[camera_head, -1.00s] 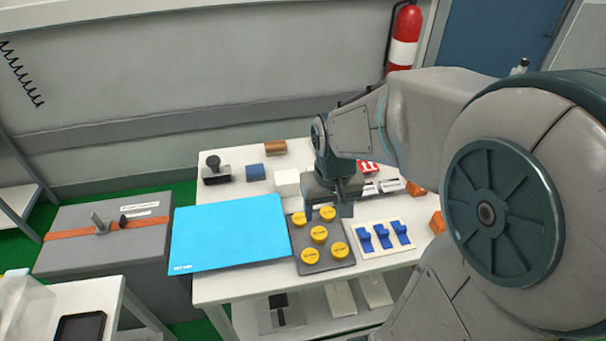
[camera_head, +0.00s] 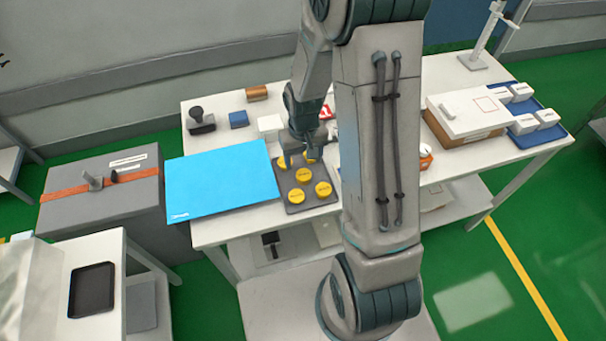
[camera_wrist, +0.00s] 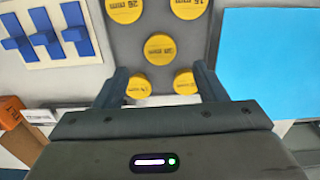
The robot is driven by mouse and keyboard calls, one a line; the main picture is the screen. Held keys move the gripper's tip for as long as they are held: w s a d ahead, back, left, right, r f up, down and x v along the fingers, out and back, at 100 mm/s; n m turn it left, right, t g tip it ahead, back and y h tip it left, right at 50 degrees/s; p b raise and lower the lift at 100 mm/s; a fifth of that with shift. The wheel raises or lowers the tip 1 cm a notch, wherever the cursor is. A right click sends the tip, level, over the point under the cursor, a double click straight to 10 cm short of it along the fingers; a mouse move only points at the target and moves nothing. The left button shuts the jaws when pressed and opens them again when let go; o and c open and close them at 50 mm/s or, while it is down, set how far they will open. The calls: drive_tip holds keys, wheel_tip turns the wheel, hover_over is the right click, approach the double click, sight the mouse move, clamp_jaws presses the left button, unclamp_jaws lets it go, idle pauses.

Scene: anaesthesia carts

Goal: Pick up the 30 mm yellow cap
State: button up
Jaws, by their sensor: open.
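Several yellow caps with dark printing lie on a dark grey board (camera_head: 284,184). In the wrist view a middle cap (camera_wrist: 160,48) has two caps above it, a left one (camera_wrist: 124,10) and a right one (camera_wrist: 188,7). A lower left cap (camera_wrist: 138,87) and a lower right cap (camera_wrist: 185,83) show near the fingers. The printing is too small and blurred to tell surely which is the 30 mm one. My gripper (camera_wrist: 161,85) is open and empty over the board's far end. In the head view my gripper (camera_head: 300,160) partly hides the far caps.
A blue mat (camera_head: 222,182) lies left of the board. In the wrist view a white holder with blue clips (camera_wrist: 62,57) is on the board's other side.

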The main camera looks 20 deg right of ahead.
sight(303, 172)
drive_tip(key=shift+w+f+p, duration=0.15)
drive_tip(key=shift+f+p, duration=0.6)
drive_tip(key=shift+f, duration=2.55)
drive_tip(key=c, duration=1.1)
